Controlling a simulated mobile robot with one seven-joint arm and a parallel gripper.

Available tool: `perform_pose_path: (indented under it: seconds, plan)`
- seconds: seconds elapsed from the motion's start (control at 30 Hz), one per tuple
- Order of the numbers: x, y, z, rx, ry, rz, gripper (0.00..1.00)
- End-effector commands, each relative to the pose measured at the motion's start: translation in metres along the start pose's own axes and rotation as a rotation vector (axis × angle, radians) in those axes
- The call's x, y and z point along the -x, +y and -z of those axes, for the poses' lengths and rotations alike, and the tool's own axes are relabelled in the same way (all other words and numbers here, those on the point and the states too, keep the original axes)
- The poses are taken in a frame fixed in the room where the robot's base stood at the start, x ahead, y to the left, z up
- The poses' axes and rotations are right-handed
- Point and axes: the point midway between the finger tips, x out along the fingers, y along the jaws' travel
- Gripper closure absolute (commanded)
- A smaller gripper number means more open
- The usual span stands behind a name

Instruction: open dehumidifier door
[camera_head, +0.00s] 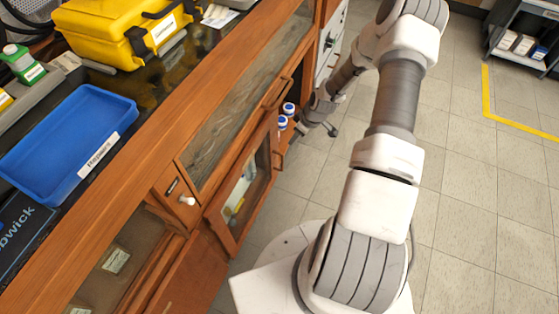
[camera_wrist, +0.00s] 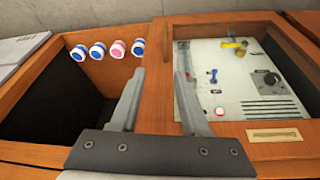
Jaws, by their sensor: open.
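The wooden-framed glass door (camera_head: 245,196) is on the lower cabinet front in the head view and appears to stand out from it. In the wrist view, the door's wooden frame (camera_wrist: 155,104) shows between my two fingers, with its glass pane to the right. A small label plate (camera_wrist: 273,134) is on the frame's lower rail. My gripper (camera_wrist: 158,76) is open, one finger left of the frame strip, the other over the glass side. Whether either finger touches the frame is not clear. In the head view, the gripper is not clearly visible near the jars.
Left of the frame in the wrist view is an open dark compartment (camera_wrist: 75,105), with several jars (camera_wrist: 97,50) along its far side. In the head view, a long handle (camera_head: 279,94) and a white knob (camera_head: 187,201) stick out from the cabinet. The floor (camera_head: 460,200) to the right is clear.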

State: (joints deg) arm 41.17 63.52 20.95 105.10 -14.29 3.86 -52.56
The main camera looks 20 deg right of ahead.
Motion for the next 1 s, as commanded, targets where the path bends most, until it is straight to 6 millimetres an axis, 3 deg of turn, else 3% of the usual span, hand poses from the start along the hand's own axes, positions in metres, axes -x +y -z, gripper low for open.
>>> perform_pose_path:
  seconds: [0.1,0.47,1.0]
  plan:
    - [-0.025,-0.005,-0.011,-0.006,0.025,0.014,0.54]
    - [-0.060,-0.008,-0.019,-0.006,0.047,0.018,0.54]
    - [-0.176,-0.011,-0.014,-0.007,0.046,0.019,0.54]
